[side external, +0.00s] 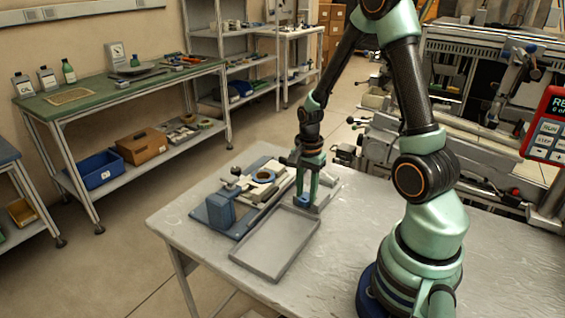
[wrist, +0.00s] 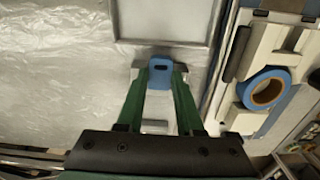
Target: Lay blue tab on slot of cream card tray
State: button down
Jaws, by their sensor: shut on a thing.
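My gripper (side external: 309,199) is over the table, just beyond the far right corner of the grey tray. In the wrist view its green fingers (wrist: 160,88) are shut on the blue tab (wrist: 159,69), which has a small dark slit near its end. A pale grey piece shows below and between the fingers, partly hidden by them. A cream plate (wrist: 288,58) carrying a blue tape ring (wrist: 263,90) is to the right in the wrist view. I cannot tell which pale part has the slot.
An empty shallow grey tray (side external: 268,270) lies on the table (side external: 185,222) in front of my gripper. A blue fixture (side external: 219,212) with cream parts stands to its left. The wrist view shows bare table (wrist: 60,70) on the left.

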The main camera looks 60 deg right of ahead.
jog(key=shift+r, duration=0.1)
dwell(0.3)
jog(key=shift+r, duration=2.95)
jog(key=w+a+r, duration=0.3)
jog(key=w+r, duration=0.4)
jog(key=r, duration=0.2)
jog(key=w+a+r, duration=0.4)
jog(key=w+r, duration=0.3)
jog(key=r, duration=0.1)
send_over(248, 196)
notch_tip(248, 196, down, 20)
jog(key=shift+r, duration=0.15)
jog(key=shift+f, duration=0.4)
